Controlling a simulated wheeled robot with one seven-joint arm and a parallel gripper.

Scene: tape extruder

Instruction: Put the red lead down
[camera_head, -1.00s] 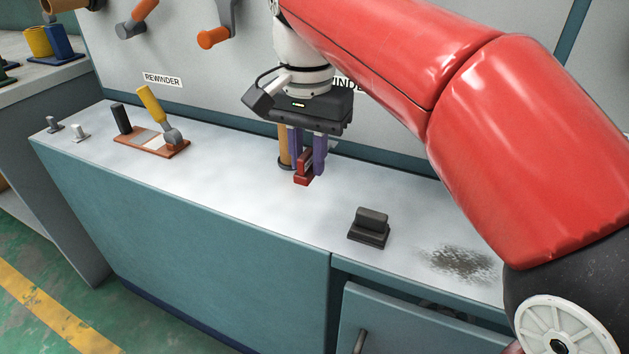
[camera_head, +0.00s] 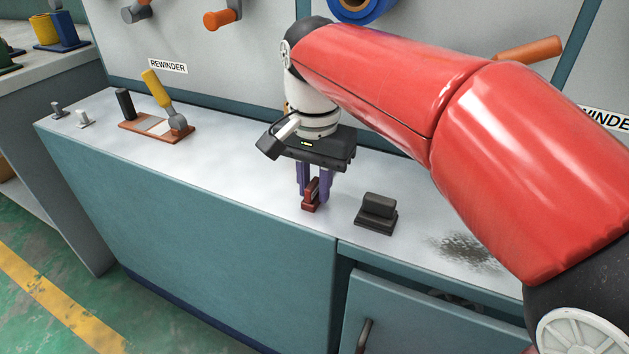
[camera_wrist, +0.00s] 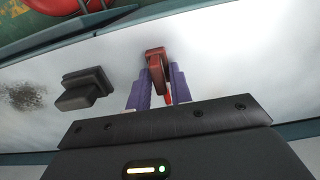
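The red lead (camera_head: 310,198) is a small red block-like piece with an upright part. It is between the two purple fingers of my gripper (camera_head: 314,184), over the pale worktop (camera_head: 235,178). In the wrist view the red lead (camera_wrist: 156,62) sits between the purple fingertips (camera_wrist: 159,80), which close on it from both sides. Its lower end is close to the worktop; I cannot tell whether it touches. My gripper covers part of it.
A dark grey block (camera_head: 377,213) stands just right of the red lead. A brown board (camera_head: 150,133) with a yellow-handled tool (camera_head: 157,90) and a black handle (camera_head: 125,104) lies to the left. The front edge is near; the worktop between is clear.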

